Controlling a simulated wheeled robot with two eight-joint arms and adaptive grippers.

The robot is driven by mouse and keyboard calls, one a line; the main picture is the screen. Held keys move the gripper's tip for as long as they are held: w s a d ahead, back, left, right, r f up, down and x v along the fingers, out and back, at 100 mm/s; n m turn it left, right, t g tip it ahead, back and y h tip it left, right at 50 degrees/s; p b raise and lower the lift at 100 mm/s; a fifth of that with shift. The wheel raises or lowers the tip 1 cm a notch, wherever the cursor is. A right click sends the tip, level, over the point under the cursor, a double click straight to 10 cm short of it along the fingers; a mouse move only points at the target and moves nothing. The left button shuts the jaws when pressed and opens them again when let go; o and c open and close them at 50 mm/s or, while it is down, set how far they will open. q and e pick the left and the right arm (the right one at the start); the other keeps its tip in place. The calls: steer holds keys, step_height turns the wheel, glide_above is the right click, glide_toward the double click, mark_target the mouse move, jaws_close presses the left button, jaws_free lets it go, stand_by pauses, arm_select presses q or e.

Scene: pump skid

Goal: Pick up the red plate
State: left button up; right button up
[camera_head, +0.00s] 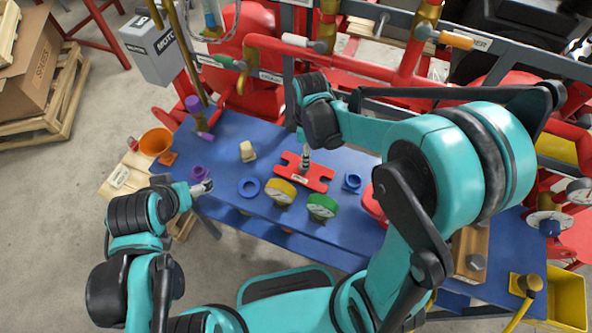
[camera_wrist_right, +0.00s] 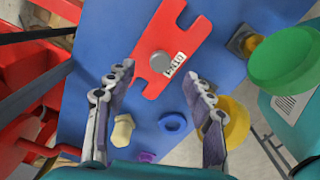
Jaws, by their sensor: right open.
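The red plate (camera_head: 318,178) lies on the blue bench top, with notched ends, a small white label and a grey round knob (camera_wrist_right: 160,62) at its middle. My right gripper (camera_head: 305,160) hangs over the plate's middle and partly hides it. In the right wrist view my right gripper (camera_wrist_right: 158,75) is open, its fingers apart with nothing between them. The red plate (camera_wrist_right: 178,30) lies beyond the fingertips there. My left gripper (camera_head: 204,187) is over the bench's left edge, away from the plate; its jaws are too small to read.
The blue bench (camera_head: 235,128) also holds a blue ring (camera_head: 249,187), a yellow gauge (camera_head: 280,191), a green gauge (camera_head: 322,206), a beige fitting (camera_head: 248,151) and a blue fitting (camera_head: 352,182). Red pipes (camera_head: 350,62) run behind.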

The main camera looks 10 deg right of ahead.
steer(key=f+b, duration=0.1)
steer(key=f, duration=0.1)
steer(key=f+b, duration=0.1)
steer(key=f, duration=0.2)
steer(key=f+b, duration=0.1)
steer(key=f, duration=0.2)
steer(key=shift+a, duration=0.25)
steer(key=shift+r, duration=0.15)
steer(key=shift+c, duration=1.2)
jaws_close()
